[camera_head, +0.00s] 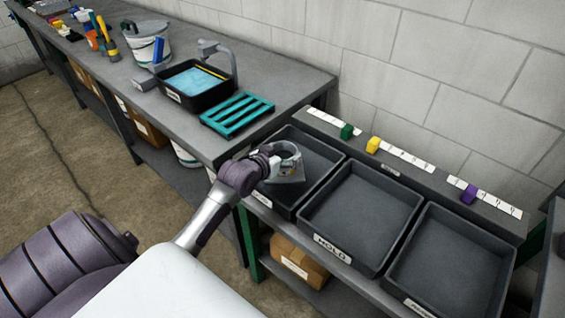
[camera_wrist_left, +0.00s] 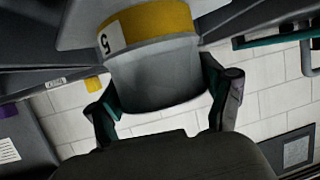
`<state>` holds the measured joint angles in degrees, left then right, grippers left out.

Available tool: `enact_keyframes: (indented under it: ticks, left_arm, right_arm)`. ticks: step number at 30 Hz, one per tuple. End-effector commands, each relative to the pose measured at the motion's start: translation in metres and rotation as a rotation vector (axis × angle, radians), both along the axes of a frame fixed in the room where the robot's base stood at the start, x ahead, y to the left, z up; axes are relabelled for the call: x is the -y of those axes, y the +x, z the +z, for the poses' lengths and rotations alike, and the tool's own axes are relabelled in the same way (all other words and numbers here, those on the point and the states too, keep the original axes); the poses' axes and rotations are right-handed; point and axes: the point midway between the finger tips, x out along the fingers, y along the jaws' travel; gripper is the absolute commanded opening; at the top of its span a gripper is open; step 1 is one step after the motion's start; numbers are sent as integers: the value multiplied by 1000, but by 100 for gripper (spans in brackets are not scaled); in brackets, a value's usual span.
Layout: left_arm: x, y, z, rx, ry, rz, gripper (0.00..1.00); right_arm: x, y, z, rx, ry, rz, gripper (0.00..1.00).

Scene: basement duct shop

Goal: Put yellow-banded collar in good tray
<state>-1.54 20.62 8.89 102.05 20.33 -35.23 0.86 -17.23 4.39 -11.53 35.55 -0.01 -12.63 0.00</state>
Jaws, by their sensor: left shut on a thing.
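My left gripper (camera_head: 279,163) is over the leftmost tray (camera_head: 318,146). In the left wrist view it is shut on the yellow-banded collar (camera_wrist_left: 155,75), a grey curved piece with a yellow band and a white label reading 5. In the head view the collar (camera_head: 291,151) is small and partly covered by the gripper. I cannot tell how far it is above the tray floor. The leftmost tray's front label is partly hidden and not clearly legible. My right gripper is not in view.
An empty middle tray (camera_head: 318,215) labelled HOLD and an empty right tray (camera_head: 402,277) stand beside it. Behind them is a ledge with green (camera_head: 346,131), yellow (camera_head: 373,145) and purple (camera_head: 468,194) blocks. A teal rack (camera_head: 238,114) and blue-filled bin (camera_head: 165,96) stand on the left bench.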

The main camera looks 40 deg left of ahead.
Motion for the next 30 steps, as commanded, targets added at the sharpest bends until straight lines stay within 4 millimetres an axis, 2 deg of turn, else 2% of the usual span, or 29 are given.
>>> enact_keyframes:
  ticks: [9,20,21,24,30]
  left_arm:
    - [-1,-1,-39,-2,0,0,39]
    - [-1,-1,-43,0,1,-1,39]
    - [-1,-1,-44,-2,-1,-1,82]
    - [0,-1,-43,-1,0,-1,99]
    - [-1,-1,-43,-1,0,-1,100]
  right_arm:
    - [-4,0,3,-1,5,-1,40]
    - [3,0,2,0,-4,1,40]
    - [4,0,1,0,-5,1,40]
    - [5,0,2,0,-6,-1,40]
    - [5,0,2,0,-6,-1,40]
